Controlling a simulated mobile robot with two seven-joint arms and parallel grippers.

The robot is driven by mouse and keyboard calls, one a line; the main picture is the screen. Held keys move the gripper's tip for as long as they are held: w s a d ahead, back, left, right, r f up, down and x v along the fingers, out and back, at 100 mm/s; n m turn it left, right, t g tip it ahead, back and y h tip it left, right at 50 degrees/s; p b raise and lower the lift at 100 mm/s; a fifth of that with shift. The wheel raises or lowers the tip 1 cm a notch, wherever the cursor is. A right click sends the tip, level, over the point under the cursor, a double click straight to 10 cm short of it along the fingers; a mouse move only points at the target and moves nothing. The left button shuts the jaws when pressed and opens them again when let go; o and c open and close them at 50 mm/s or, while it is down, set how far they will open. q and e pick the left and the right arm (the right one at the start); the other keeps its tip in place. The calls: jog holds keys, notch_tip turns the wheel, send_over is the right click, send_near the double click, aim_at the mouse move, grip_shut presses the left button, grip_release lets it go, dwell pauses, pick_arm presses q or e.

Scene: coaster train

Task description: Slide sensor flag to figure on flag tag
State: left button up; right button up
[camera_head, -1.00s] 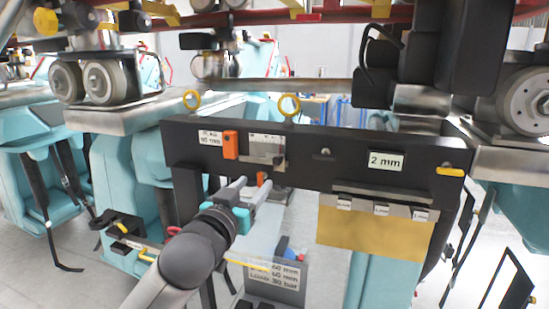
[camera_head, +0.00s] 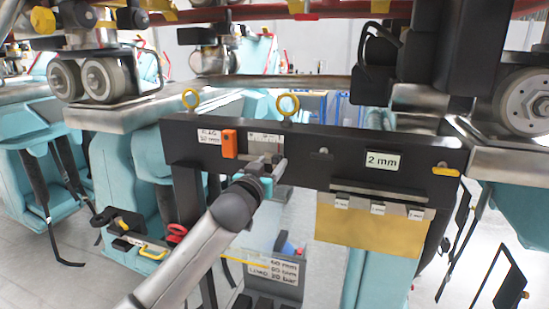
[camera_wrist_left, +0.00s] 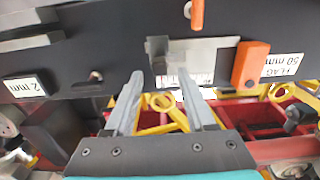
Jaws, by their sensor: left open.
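The white flag tag (camera_head: 209,138) reads FLAG 50 mm at the left end of a black crossbar (camera_head: 335,152). It also shows upside down in the left wrist view (camera_wrist_left: 283,66). Beside it is an orange block (camera_head: 229,144). A pale metal plate (camera_wrist_left: 212,55) with a ruled scale (camera_wrist_left: 185,80) lies beside that block, with a dark grey upright piece (camera_wrist_left: 157,50) at its other end. I cannot tell for sure which part slides. My left gripper (camera_head: 269,166) is open and empty, its fingers close to the scale and grey piece. My right gripper is out of view.
A 2 mm label (camera_head: 383,161) and a brass-coloured plate (camera_head: 372,232) are on the crossbar's right part. Yellow rings (camera_head: 288,104) stand on its top edge. An orange pin (camera_wrist_left: 197,12) sticks out near the metal plate. A grey labelled box (camera_head: 272,270) stands below.

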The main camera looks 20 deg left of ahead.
aim_at(275, 160)
pick_arm(q)
jog(key=shift+w, duration=1.6)
grip_shut()
dwell(0.4)
